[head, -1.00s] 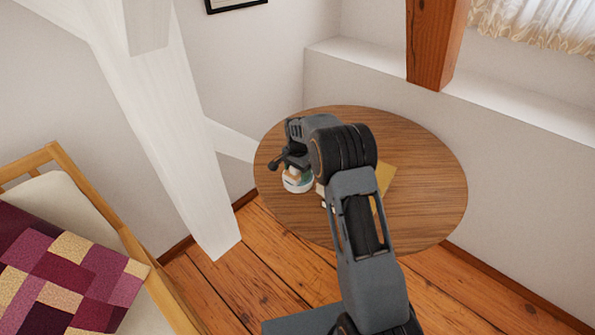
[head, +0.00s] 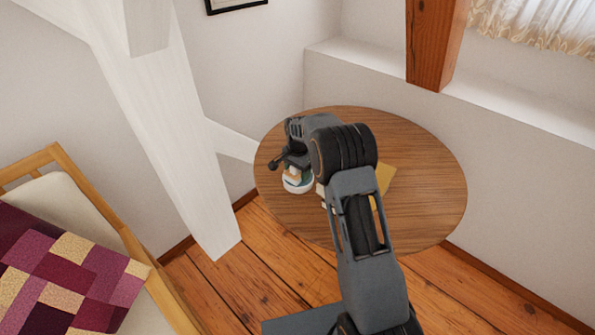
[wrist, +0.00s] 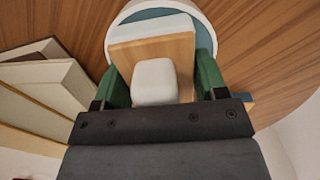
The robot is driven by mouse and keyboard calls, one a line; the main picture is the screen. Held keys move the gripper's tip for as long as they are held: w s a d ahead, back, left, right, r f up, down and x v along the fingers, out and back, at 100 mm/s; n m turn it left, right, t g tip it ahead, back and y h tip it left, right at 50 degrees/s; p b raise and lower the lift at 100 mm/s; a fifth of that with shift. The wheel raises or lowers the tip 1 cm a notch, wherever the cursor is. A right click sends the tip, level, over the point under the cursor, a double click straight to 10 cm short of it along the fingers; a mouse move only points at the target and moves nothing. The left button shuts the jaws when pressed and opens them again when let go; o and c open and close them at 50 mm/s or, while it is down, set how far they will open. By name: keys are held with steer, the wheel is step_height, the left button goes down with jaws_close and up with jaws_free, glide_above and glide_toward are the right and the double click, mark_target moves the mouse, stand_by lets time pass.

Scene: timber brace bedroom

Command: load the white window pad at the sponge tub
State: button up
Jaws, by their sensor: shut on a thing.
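The white window pad (wrist: 180,27) is a pale slab on a wooden backing board with a rounded white knob facing my wrist camera. My gripper (wrist: 161,80) has green fingertips on either side of the board and is shut on the pad. The sponge tub (wrist: 207,16) is round, with a white rim and teal inside, and lies just beyond the pad. In the head view the tub (head: 298,188) stands on the table, with my gripper (head: 294,168) over it. I cannot tell whether the pad's face touches the sponge.
The round wooden table (head: 430,190) is clear on its right side. A yellowish flat thing (head: 386,178) lies behind my arm. A beige box-like thing (wrist: 45,85) is left of the gripper in the wrist view. A white timber brace (head: 185,130) rises left of the table.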

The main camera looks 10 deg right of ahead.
steer(key=shift+r+p, duration=1.95)
steer(key=shift+r, duration=1.3)
